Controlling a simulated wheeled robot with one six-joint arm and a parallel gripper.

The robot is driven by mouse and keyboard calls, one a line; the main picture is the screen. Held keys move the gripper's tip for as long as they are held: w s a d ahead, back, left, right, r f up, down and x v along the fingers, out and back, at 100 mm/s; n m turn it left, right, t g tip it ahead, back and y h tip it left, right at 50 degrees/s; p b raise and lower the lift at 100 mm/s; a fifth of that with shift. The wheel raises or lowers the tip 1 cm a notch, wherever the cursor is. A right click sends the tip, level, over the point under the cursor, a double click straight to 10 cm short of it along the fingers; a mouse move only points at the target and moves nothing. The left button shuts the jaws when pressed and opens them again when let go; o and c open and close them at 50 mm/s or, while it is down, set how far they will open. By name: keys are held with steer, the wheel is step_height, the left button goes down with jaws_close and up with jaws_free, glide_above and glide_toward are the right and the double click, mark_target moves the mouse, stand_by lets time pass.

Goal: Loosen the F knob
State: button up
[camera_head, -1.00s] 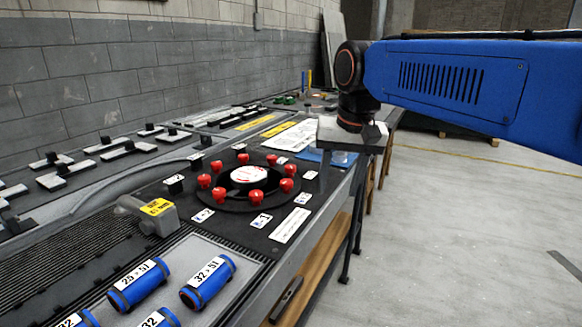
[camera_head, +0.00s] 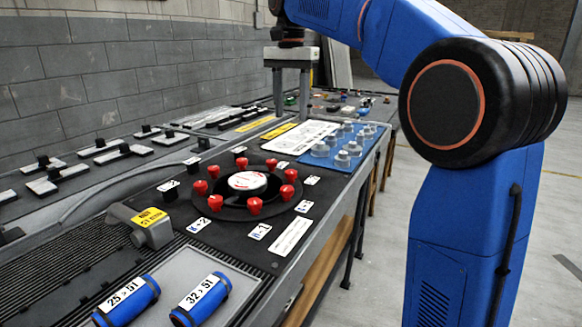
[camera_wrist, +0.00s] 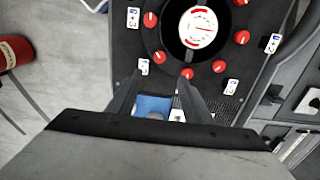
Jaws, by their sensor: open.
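A black ring (camera_head: 218,203) on the bench carries several red knobs (camera_head: 254,206) around a white disc (camera_head: 248,181). The ring also shows at the top of the wrist view (camera_wrist: 172,50), with a red knob (camera_wrist: 187,73) close to my right fingertip. Small white labels, such as one at the front (camera_head: 259,232), lie around the ring. I cannot read which label marks the F knob. My gripper (camera_head: 291,116) points down, open and empty, above the bench behind the ring. In the wrist view my two fingers (camera_wrist: 162,76) are spread apart, touching no knob that I can make out.
A blue tray (camera_head: 333,165) with several grey cylinders sits behind and right of the ring. A grey block with a yellow label (camera_head: 149,220) and blue rollers (camera_head: 201,299) are in front. A red cylinder (camera_wrist: 14,53) stands there.

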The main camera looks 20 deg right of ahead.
mark_target(291, 172)
step_height(291, 172, down, 17)
steer(key=shift+r, duration=0.1)
stand_by(0.5)
steer(key=c, duration=1.1)
